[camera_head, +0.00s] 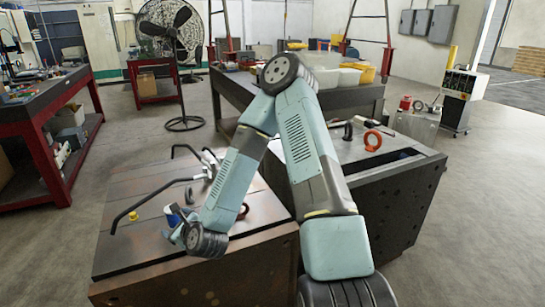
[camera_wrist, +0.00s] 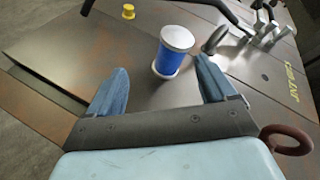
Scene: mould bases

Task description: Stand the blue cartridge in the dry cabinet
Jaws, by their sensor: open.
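The blue cartridge (camera_wrist: 168,60) has a white top and a pale band at its foot. It stands upright on the dark brown mould base (camera_wrist: 125,45), and in the head view (camera_head: 173,215) it shows small, partly hidden by my gripper. My gripper (camera_wrist: 163,66) is open, its two blue fingers apart on the left and right of the picture with the cartridge between and slightly beyond their tips. No contact shows. I cannot make out a dry cabinet in either view.
A yellow knob (camera_wrist: 128,11) stands left of the cartridge. Black bent clamp bars (camera_head: 150,193) and a grey ring (camera_wrist: 215,40) lie close by. A brown ring (camera_wrist: 287,140) is at the right. A second mould base (camera_head: 400,185) carries an orange ring (camera_head: 372,140).

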